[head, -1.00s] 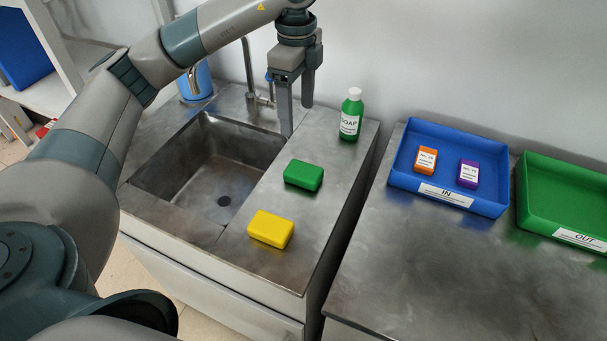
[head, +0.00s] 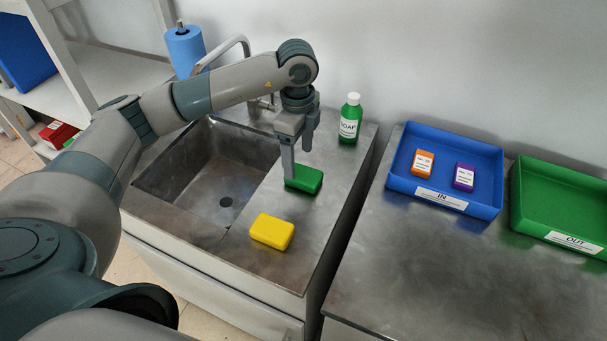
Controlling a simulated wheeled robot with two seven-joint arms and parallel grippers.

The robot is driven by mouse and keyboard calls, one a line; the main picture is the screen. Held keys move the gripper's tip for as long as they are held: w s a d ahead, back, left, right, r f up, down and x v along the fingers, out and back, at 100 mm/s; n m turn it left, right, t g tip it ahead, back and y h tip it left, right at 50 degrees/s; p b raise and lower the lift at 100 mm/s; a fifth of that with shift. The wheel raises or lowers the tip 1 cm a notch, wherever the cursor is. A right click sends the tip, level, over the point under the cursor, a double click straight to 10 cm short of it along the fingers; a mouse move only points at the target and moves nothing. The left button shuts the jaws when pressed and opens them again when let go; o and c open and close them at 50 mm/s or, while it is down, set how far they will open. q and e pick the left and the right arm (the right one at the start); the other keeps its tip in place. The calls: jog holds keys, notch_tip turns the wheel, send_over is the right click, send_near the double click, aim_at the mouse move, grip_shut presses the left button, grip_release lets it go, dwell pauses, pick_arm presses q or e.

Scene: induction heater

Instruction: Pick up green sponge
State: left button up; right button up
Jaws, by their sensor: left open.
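The green sponge (head: 308,181) lies flat on the steel counter to the right of the sink. My left gripper (head: 297,162) points down over it, with its fingers apart and nothing between them. The nearer finger reaches down at the sponge's left end and covers a small part of it. The other finger ends higher in the picture, behind the sponge. I cannot tell whether a finger touches the sponge. My right gripper is not in view.
A yellow sponge (head: 271,232) lies nearer on the same counter. A green soap bottle (head: 350,120) stands behind. The sink basin (head: 165,182) is at left. A blue IN tray (head: 480,208) with two small boxes and a green OUT tray (head: 527,214) are on the right table.

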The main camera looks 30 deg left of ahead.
aim_at(301, 172)
pick_arm(q)
jog(key=shift+f, duration=0.15)
jog(key=shift+d+f+p, duration=0.1)
jog(key=shift+f+p, duration=0.5)
jog(key=shift+p, duration=0.1)
notch_tip(301, 172, down, 3)
jog(key=shift+w+f+p, duration=0.1)
jog(key=shift+p, duration=0.55)
jog(key=shift+f, duration=0.3)
jog(key=shift+c, duration=0.4)
jog(key=shift+d, duration=0.1)
jog(key=c, duration=1)
